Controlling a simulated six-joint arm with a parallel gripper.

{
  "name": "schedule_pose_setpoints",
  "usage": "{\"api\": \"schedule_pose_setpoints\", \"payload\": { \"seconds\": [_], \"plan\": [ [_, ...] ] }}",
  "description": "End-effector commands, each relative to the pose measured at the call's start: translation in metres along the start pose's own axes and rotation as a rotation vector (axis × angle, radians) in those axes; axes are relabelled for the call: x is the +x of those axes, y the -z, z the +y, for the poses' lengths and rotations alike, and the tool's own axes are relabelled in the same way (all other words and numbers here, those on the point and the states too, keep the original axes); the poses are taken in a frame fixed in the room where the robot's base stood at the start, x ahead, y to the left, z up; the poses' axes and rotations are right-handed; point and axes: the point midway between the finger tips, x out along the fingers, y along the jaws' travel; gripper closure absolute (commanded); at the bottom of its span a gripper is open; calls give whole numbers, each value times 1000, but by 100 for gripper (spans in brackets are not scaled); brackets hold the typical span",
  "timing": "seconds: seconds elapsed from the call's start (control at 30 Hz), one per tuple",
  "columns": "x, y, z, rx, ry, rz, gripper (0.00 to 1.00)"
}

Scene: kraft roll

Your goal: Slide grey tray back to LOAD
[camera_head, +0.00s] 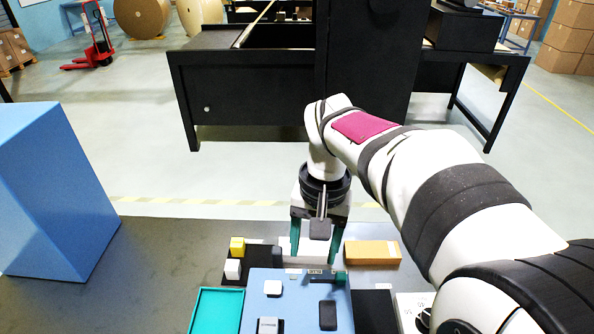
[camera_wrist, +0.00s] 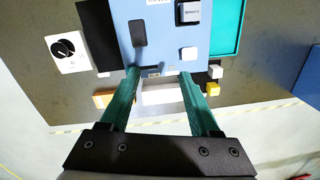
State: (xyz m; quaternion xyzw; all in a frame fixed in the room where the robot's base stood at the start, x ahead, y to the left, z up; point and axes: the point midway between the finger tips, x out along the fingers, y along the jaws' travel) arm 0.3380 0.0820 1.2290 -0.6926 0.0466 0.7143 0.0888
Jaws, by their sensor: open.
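My gripper (camera_head: 313,260) points down at the far edge of a light blue board (camera_head: 300,297), with its two green fingers apart. In the wrist view, my gripper (camera_wrist: 159,72) has its fingertips at that edge of the board (camera_wrist: 164,30), with a small dark piece (camera_wrist: 151,69) between them. A white block (camera_head: 305,244) lies just beyond, partly hidden by the fingers; it also shows in the wrist view (camera_wrist: 160,94). I cannot tell which piece is the grey tray. A grey block (camera_head: 268,326) and a dark block (camera_head: 327,315) rest on the board. Small labels are unreadable.
A teal tray (camera_head: 215,291) lies left of the board. White (camera_head: 232,268) and yellow (camera_head: 237,247) cubes stand behind it. A tan box (camera_head: 372,253) and a black-knobbed white panel (camera_head: 411,299) are at right. A tall blue box (camera_head: 50,190) stands at left.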

Motion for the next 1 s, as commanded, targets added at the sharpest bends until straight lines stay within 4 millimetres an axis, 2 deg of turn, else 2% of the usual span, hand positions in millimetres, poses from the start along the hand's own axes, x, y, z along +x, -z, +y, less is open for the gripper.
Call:
{"api": "schedule_pose_setpoints", "payload": {
  "seconds": [0.03,0.1,0.23,0.3,0.43,0.8,1.0],
  "plan": [
    [12,30,-24,-50,-16,0,38],
    [28,64,-54,-111,-36,9,38],
    [53,97,-88,-179,-57,24,38],
    [60,103,-95,-192,-61,28,38],
    [79,105,-95,-194,-62,28,38],
    [176,108,-89,-192,-62,28,38],
    [208,109,-87,-192,-60,31,38]
  ]
}}
